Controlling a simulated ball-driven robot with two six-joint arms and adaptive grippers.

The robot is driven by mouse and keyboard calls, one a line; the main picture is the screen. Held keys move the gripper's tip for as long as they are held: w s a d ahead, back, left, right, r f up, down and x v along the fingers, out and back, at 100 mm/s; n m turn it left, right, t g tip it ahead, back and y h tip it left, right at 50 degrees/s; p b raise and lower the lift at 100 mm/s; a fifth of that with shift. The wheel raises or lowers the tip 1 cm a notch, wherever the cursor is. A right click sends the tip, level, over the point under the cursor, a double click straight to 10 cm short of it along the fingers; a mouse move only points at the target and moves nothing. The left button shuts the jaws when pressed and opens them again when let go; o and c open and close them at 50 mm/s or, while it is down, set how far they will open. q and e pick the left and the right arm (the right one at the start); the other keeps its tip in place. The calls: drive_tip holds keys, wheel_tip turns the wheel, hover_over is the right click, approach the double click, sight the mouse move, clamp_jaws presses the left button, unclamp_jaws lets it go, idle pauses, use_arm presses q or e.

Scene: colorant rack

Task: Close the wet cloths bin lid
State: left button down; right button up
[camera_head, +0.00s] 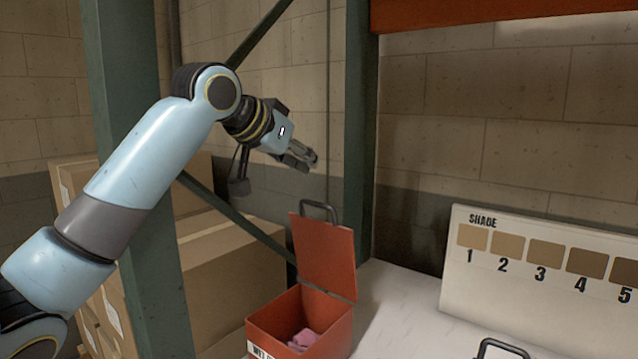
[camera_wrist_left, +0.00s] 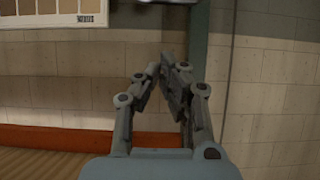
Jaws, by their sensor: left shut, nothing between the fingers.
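The wet cloths bin (camera_head: 265,325) is a red box at the bottom centre of the head view, its front label partly cut off by the frame edge. Its red lid (camera_head: 325,258) stands open and upright at the back, with a dark handle (camera_head: 319,208) at its top. A pink cloth (camera_head: 303,339) lies inside. My left gripper (camera_head: 307,160) is above the lid, slightly left of the handle and apart from it. Its fingers are shut and empty; they also show in the left wrist view (camera_wrist_left: 172,68). The bin is not in the wrist view. My right gripper is not in view.
A shade board (camera_head: 540,265) with numbered swatches stands to the right on a pale surface (camera_head: 400,300). A dark handle (camera_head: 500,347) shows at the bottom right. A green rack post (camera_head: 360,130) rises behind the lid. Cardboard boxes (camera_head: 225,270) are at left.

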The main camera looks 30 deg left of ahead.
use_arm(q)
drive_tip(key=p, duration=0.3)
hover_over(320, 221)
drive_tip(key=w, duration=0.4)
wheel_tip(320, 221, down, 4)
drive_tip(key=f, duration=0.1)
drive_tip(key=s, duration=0.2)
drive_tip(key=s+f+p, duration=0.1)
drive_tip(key=s, duration=0.1)
drive_tip(key=shift+f+p, duration=0.15)
drive_tip(key=shift+p, duration=0.15)
drive_tip(key=shift+w+d+f, duration=0.1)
drive_tip(key=shift+w, duration=0.05)
